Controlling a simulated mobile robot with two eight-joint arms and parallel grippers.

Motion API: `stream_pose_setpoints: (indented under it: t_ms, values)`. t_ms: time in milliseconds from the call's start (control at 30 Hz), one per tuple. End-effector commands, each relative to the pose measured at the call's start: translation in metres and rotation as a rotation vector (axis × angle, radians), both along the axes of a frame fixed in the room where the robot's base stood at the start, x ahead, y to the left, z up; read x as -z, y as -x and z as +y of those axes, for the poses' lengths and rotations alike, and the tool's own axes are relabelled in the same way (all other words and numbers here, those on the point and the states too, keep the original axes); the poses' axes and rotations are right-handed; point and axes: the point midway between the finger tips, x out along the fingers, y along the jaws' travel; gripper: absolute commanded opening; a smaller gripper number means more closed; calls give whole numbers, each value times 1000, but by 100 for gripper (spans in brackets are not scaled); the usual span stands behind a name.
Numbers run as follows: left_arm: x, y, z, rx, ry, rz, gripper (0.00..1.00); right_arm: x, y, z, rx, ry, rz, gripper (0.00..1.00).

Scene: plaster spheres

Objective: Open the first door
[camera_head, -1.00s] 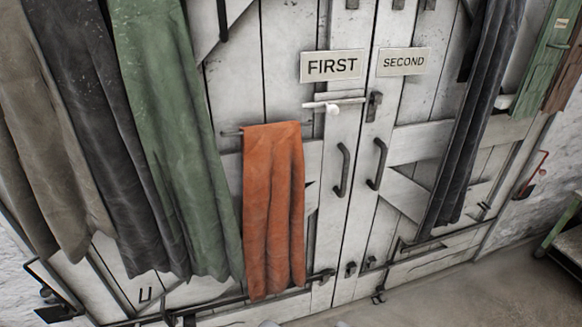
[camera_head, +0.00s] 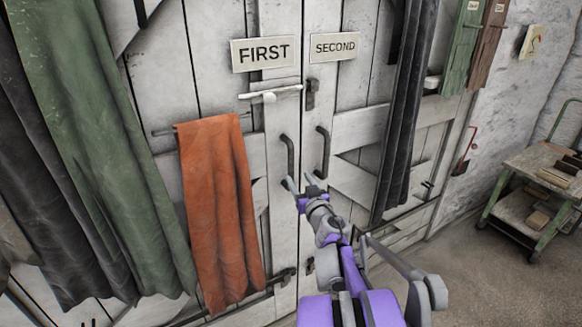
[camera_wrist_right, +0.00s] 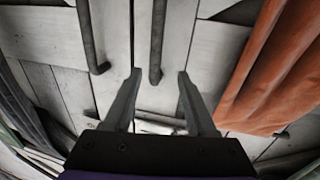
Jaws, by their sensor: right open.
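The white plank door labelled FIRST (camera_head: 262,52) stands shut beside the door labelled SECOND (camera_head: 335,46). The first door has a dark vertical handle (camera_head: 289,158); the second door's matching handle (camera_head: 322,152) is just right of it. A pale bolt with a round knob (camera_head: 269,97) lies horizontally below the FIRST sign. My right gripper (camera_head: 305,184) is open and empty at the lower ends of the handles. In the right wrist view, the first door's handle (camera_wrist_right: 157,40) lines up between its spread fingers (camera_wrist_right: 158,78); whether they surround it, I cannot tell. My left gripper is out of view.
An orange cloth (camera_head: 215,205) hangs on the first door, left of the handle. Green (camera_head: 95,140) and dark cloths hang farther left, and a dark cloth (camera_head: 402,115) hangs on the right. A green cart (camera_head: 510,211) stands on the floor at the right.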

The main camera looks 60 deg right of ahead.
Motion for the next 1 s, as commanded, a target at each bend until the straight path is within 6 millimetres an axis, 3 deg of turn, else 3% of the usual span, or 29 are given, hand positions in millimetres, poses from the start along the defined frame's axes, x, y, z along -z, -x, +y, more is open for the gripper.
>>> stream_pose_setpoints:
  t_ms: [167, 700, 1000]
  values:
    - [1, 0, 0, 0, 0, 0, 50, 3, 2, -13, -9, -3, -1, 57]
    - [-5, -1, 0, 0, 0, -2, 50, 2, -60, -76, -9, -2, -2, 57]
    - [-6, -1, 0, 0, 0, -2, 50, 2, -69, -85, -7, -3, -3, 57]
